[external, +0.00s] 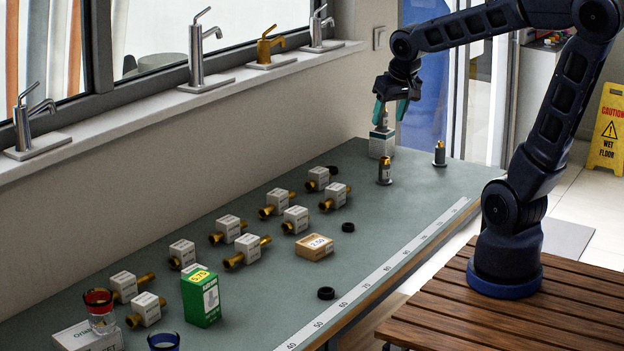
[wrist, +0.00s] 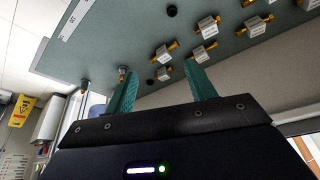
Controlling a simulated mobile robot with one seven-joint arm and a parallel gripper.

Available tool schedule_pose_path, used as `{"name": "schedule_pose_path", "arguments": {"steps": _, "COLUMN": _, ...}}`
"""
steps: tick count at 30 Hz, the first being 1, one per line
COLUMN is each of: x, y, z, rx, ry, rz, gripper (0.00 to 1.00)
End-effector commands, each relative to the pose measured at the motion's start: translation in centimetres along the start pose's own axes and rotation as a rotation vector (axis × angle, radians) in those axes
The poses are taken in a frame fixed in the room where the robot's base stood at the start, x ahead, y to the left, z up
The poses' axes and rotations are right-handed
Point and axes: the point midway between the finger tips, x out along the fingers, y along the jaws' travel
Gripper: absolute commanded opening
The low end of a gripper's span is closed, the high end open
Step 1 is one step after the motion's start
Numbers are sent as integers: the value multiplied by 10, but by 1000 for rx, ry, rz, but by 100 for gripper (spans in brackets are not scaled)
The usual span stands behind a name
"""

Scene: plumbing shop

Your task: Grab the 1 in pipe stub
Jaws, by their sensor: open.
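Small pipe stubs with brass tops and grey lower parts stand at the far end of the workbench. A third stub-like piece (external: 385,119) shows above the box, between or just behind my fingers; I cannot tell which. Size markings are too small to read. My gripper (external: 389,114) is open above the box, teal fingers pointing down. In the wrist view its fingers (wrist: 161,68) are apart, with a stub (wrist: 122,73) beyond the left one.
Taps line the windowsill (external: 180,95).

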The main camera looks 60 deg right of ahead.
Motion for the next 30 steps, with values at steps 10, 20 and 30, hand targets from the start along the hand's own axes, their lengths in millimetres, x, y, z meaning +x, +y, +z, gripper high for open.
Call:
{"name": "schedule_pose_path", "arguments": {"steps": 10, "x": 86, "y": -3, "z": -34, "rx": 273, "ry": -38, "rz": 19, "gripper": 55}}
{"name": "schedule_pose_path", "arguments": {"steps": 20, "x": 158, "y": 0, "z": -54, "rx": 556, "ry": -79, "rz": -28, "gripper": 55}}
{"name": "schedule_pose_path", "arguments": {"steps": 30, "x": 215, "y": 5, "z": -72, "rx": 882, "ry": -127, "rz": -137, "gripper": 55}}
